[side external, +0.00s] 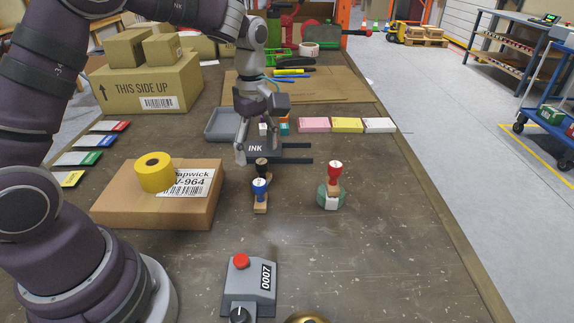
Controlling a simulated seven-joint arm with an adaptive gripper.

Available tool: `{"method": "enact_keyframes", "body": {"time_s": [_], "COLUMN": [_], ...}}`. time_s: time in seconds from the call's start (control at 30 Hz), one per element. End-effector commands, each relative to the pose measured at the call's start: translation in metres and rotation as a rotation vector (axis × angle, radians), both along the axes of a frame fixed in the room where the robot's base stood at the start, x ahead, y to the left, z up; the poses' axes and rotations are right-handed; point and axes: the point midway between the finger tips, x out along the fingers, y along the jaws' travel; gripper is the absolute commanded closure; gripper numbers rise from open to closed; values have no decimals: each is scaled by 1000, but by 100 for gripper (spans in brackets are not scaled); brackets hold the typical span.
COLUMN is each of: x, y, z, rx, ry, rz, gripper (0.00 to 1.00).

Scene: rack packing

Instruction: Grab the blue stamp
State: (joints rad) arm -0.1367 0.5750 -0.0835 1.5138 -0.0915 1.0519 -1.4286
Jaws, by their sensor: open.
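The blue stamp (260,187) stands on the table right of the flat cardboard box, its blue handle up. A black-handled stamp (261,164) is just behind it, and their bases overlap in this view. A red-handled stamp (334,172) is upright on a greenish block to the right. My gripper (258,138) is open and points down, above and behind the blue stamp, over the dark ink pad. It appears empty and apart from the stamp. The gripper partly hides the ink pad and small objects behind it.
A cardboard box (128,205) with a yellow tape roll (155,172) lies left of the stamps. The ink pad (284,148) is behind them. Sticky-note pads (347,125) lie behind right. Table is clear between.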

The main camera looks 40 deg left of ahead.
Motion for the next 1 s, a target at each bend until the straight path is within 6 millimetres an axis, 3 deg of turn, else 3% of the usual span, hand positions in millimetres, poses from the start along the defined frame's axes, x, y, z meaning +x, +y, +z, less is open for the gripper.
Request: {"method": "enact_keyframes", "body": {"time_s": [0.1,0.5,0.77,1.0], "x": [-1,-1,0,0], "y": [0,1,1,1], "z": [-25,-90,-94,-94], "rx": [-1,0,0,0], "ry": [7,5,1,1], "rz": [0,-2,-3,-3], "gripper": [40,40,40,71]}}
